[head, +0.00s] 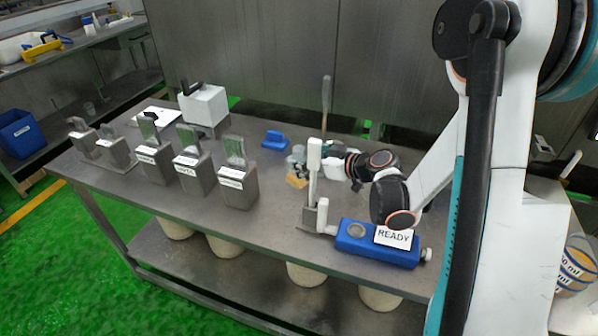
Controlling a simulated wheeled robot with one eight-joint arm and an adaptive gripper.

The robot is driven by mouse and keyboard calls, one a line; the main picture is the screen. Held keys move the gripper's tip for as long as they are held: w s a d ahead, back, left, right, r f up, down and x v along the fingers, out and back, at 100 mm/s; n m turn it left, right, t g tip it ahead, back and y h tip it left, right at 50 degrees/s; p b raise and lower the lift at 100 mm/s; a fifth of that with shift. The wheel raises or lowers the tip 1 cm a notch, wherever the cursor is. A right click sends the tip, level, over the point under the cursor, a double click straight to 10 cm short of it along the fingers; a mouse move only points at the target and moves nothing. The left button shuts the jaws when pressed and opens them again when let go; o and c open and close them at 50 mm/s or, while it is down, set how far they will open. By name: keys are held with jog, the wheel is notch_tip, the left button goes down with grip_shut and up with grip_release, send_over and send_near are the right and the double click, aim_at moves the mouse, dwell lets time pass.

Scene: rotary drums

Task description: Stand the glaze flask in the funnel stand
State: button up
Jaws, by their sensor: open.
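A small amber-yellow object (297,181) shows on the steel table, left of a white upright post; it may be the glaze flask, but it is too small and partly covered to be sure. My gripper (294,164) is open and low over the table, right at this amber object; whether they touch cannot be told. The white post hides part of my wrist. A blue base (352,246) with a round opening and a READY sign stands at the table's front right; it may be the funnel stand.
Several grey labelled containers (238,188) stand in a row on the left of the table (270,222). A white box (204,106) and a small blue block (275,140) are behind. The white post (314,168) rises close to my gripper. The table's front middle is clear.

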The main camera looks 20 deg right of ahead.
aim_at(303, 159)
jog(key=x, duration=0.1)
jog(key=b+x, duration=0.1)
jog(key=x, duration=0.1)
jog(key=b+x, duration=0.1)
jog(key=shift+w+d+f, duration=0.25)
jog(key=shift+w+f, duration=0.05)
jog(key=shift+f, duration=0.25)
jog(key=shift+w+a, duration=0.2)
jog(key=shift+w, duration=0.15)
jog(key=c, duration=1.3)
jog(key=shift+r, duration=0.1)
notch_tip(303, 159, up, 20)
jog(key=p, duration=0.7)
